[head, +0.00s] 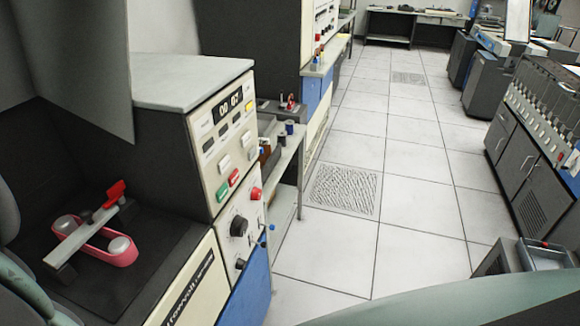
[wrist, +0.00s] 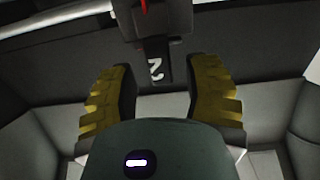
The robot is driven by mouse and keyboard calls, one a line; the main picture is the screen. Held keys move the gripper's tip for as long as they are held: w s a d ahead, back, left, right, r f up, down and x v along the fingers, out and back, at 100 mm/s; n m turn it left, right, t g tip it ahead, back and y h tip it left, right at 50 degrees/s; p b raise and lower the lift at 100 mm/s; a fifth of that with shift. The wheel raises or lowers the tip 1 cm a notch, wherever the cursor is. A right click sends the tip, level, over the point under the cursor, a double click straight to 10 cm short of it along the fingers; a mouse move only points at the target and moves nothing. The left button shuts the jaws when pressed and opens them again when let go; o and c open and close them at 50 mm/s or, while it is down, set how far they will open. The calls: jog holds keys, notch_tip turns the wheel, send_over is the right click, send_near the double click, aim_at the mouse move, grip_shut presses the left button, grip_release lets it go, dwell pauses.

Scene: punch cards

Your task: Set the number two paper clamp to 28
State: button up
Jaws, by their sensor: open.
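In the wrist view, a dark block marked with a white 2, apparently the number two paper clamp (wrist: 154,70), hangs down from the top of the picture. A red part (wrist: 144,6) shows at its upper edge. My gripper (wrist: 162,82) has its two yellow ridged fingers apart, one on each side of the block's lower end. Dark gaps show between the block and both fingers, and nothing is gripped. I cannot read a scale or a setting of 28 in either view. I cannot make out my gripper or the marked clamp in the head view.
In the head view, a control panel (head: 228,140) with buttons, knobs and a small display stands at left centre. Cabinets (head: 530,150) line the right. The tiled aisle (head: 355,140) is clear.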

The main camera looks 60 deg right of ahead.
jog(key=v, duration=1.2)
